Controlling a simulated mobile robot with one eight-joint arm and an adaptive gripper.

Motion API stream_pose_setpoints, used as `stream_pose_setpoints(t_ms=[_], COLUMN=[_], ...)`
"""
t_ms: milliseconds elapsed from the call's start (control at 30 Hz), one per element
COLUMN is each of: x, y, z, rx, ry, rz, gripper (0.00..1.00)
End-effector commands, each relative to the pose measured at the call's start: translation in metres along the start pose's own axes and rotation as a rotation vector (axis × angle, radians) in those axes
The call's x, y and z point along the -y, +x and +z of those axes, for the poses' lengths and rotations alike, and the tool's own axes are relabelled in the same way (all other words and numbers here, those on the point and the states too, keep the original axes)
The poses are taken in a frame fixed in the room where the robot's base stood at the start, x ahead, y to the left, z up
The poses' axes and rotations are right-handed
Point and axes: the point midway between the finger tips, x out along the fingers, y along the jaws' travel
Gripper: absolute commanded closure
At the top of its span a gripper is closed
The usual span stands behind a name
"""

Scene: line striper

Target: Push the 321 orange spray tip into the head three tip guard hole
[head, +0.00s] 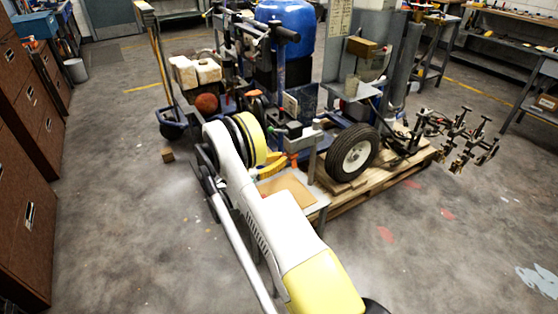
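The line striper (352,150) stands on a wooden pallet, with a blue tank (280,30) and a black tyre at its front. My white and yellow arm reaches from the bottom up to the near side of the machine. My gripper cannot be made out; the arm hides the spot beyond its far end. Small orange and yellow pieces (271,170) show beside the arm over a tan board; I cannot tell whether one is the 321 orange spray tip. A cluster of brass and dark fittings (465,145) sticks out at the right. No tip guard hole can be told apart.
The wooden pallet (385,178) edges the machine. Brown drawer cabinets (28,165) stand at the left. A hand cart (172,118) with white jugs stands behind. Workbenches line the back right. The concrete floor is open at the lower right and left of the arm.

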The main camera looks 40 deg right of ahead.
Motion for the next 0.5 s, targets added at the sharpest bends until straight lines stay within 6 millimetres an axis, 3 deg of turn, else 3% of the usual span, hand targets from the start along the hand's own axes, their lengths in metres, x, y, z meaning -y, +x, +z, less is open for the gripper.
stream_pose_setpoints(t_ms=[200,300,500], x=[-0.0001,-0.0001,-0.0001], y=[0.0041,0.0041,0.0039], z=[-0.0001,-0.0001,-0.0001], rx=[0.0,0.0,0.0], ry=[0.0,0.0,0.0], rz=[0.0,0.0,0.0], gripper=[1.0,0.68,0.68])
